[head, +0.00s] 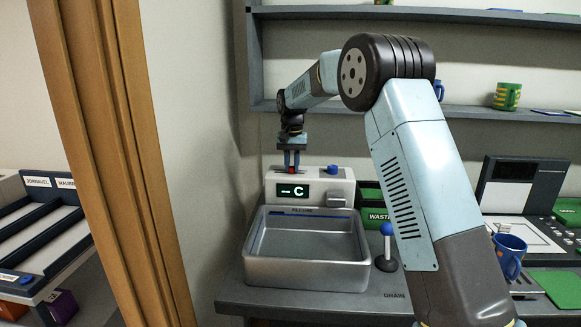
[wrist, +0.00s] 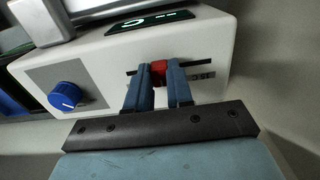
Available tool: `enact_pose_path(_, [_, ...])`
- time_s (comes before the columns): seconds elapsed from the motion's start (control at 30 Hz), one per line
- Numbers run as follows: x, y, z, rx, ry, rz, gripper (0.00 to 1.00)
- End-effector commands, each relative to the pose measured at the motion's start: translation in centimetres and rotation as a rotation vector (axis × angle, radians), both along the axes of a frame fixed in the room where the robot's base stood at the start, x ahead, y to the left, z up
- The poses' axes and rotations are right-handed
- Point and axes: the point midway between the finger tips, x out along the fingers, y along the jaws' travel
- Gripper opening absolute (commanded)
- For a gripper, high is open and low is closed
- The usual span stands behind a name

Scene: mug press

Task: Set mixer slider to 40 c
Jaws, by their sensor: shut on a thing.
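The white mixer unit (head: 330,183) stands at the back of the sink. Its small dark display (head: 293,190) reads a dash and "C" in green; no temperature number shows. The red mixer slider (wrist: 159,72) sits in a dark slot on the unit, seen in the wrist view. My gripper (wrist: 160,80) is shut on the slider, with one blue finger on each side of it. In the head view my gripper (head: 291,160) hangs over the unit's left part.
A blue knob (wrist: 65,96) is on the unit, with a spout (head: 338,198) near it. The grey sink basin (head: 305,276) is in front. A blue-topped lever (head: 386,238) and a blue mug (head: 510,254) stand to the right. A wooden post (head: 112,150) is at the left.

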Motion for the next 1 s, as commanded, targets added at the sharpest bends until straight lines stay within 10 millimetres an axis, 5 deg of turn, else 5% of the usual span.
enact_pose_path(0.4, [0.55,-0.55,0.02,0.000,-0.001,-0.020,0.00])
enact_pose_path(0.43, [0.55,-0.55,0.02,0.000,-0.001,-0.020,0.24])
enact_pose_path(0.67, [0.54,-0.58,0.01,0.000,0.000,-0.021,0.46])
enact_pose_path(1.0, [0.57,-0.61,0.46,0.000,-0.001,-0.021,0.47])
